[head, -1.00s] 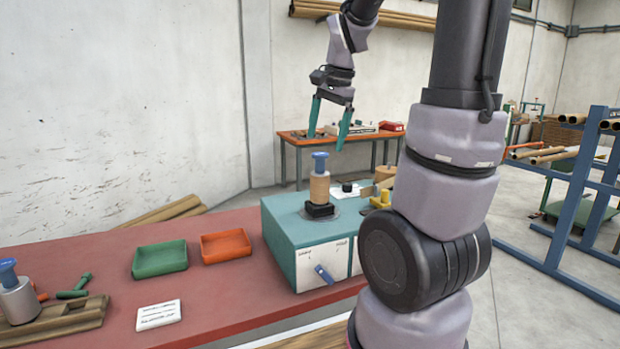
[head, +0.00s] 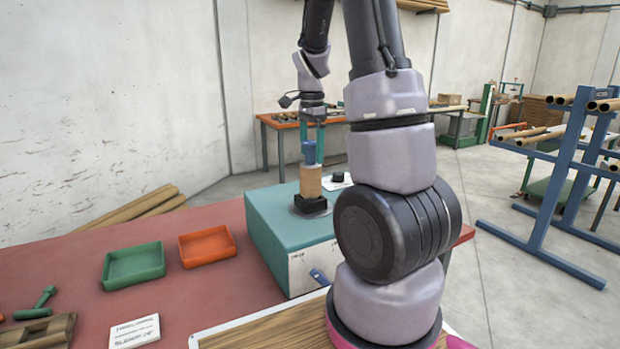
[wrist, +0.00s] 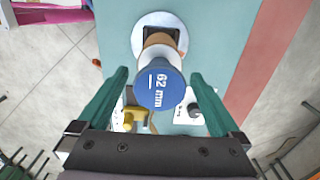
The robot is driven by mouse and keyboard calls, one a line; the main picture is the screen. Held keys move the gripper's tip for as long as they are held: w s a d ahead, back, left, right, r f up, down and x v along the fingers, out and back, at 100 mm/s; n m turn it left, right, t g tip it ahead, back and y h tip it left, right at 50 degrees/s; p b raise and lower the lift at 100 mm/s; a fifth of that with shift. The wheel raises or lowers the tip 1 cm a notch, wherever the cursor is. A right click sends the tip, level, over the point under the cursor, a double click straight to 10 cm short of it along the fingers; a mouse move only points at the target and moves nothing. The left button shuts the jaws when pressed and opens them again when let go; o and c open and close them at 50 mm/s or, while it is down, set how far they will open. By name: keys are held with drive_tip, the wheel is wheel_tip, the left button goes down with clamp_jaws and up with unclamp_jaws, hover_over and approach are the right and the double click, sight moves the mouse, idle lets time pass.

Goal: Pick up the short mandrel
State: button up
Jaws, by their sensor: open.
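A mandrel stands upright on the teal winder box (head: 262,207), in a black square seat (head: 310,205). It has a blue cap (head: 309,151) and a tan tube (head: 310,181) around its body. In the wrist view the cap (wrist: 161,89) reads "62 mm". I cannot tell from these frames whether this is the short mandrel. My gripper (wrist: 160,72) is open and points down over it, a green finger on each side of the cap, with gaps visible on both sides. The mandrel's lower part is partly hidden by the cap in the wrist view.
A green tray (head: 134,265) and an orange tray (head: 207,246) sit on the red table left of the winder. A white label card (head: 134,332), a green tool (head: 38,306) and a wooden rack (head: 42,335) lie nearer. A blue rack (head: 560,200) stands right.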

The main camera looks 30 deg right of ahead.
sight(311, 169)
drive_tip(key=shift+a+f, duration=0.15)
drive_tip(key=shift+f, duration=2.9)
clamp_jaws()
drive_tip(key=shift+r, duration=7.55)
